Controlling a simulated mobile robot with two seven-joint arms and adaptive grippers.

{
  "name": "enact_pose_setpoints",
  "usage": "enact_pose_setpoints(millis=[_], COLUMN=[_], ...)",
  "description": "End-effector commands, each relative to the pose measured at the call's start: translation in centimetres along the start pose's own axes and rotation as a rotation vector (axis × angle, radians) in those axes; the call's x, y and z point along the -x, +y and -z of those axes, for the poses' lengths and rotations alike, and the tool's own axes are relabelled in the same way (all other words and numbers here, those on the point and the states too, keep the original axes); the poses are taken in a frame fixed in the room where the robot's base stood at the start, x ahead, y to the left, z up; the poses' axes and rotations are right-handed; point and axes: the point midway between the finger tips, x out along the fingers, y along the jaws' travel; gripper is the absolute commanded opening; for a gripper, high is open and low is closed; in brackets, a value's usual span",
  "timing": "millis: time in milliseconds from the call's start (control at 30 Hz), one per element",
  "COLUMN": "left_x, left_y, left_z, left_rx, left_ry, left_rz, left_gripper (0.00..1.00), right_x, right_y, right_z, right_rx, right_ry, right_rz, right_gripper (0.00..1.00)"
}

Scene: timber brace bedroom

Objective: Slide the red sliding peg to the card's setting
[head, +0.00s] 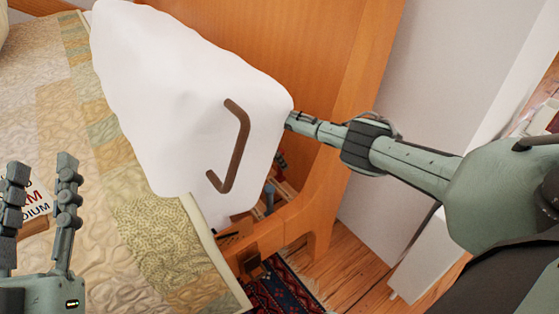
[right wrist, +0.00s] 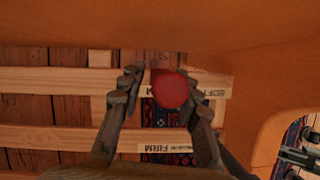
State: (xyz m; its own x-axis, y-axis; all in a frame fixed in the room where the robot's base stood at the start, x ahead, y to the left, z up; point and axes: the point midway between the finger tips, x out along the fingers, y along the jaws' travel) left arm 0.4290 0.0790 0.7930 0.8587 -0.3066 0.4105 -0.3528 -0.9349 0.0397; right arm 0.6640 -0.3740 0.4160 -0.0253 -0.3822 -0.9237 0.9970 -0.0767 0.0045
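The red sliding peg (right wrist: 170,90) shows as a round red knob in the right wrist view, between the fingers of my right gripper (right wrist: 160,82). The fingers are apart; the peg is nearer the right finger, with a gap to the left one. In the head view the right gripper is hidden behind the white pillow, and a small bit of red shows at the pillow's edge. The left gripper is open and empty.
The pillow (head: 170,90) with a brown bent mark stands against the wooden headboard (head: 320,60). In the right wrist view, wooden slats (right wrist: 50,138) carry pale labels, one reading "FIRM" (right wrist: 165,148); a patterned rug lies below.

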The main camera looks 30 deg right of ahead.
Motion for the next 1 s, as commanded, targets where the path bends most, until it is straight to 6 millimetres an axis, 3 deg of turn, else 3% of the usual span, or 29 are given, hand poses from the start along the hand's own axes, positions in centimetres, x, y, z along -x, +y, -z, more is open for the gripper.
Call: enact_pose_setpoints(millis=[267, 700, 1000], left_x=[0.0, 0.0, 0.0], left_y=[0.0, 0.0, 0.0], left_z=[0.0, 0.0, 0.0], left_rx=[-0.001, -0.001, -0.001], left_ry=[-0.002, -0.001, -0.001], left_rz=[0.0, 0.0, 0.0], left_gripper=[0.4, 0.4, 0.4], right_x=[0.5, 6.9, 7.5], right_y=[0.0, 0.1, 0.0], right_z=[0.1, 0.0, 0.0], right_rx=[0.0, 0.0, 0.0], right_ry=[0.002, 0.001, 0.0], right_rz=[0.001, -0.002, 0.001], right_gripper=[0.32, 0.32, 0.32])
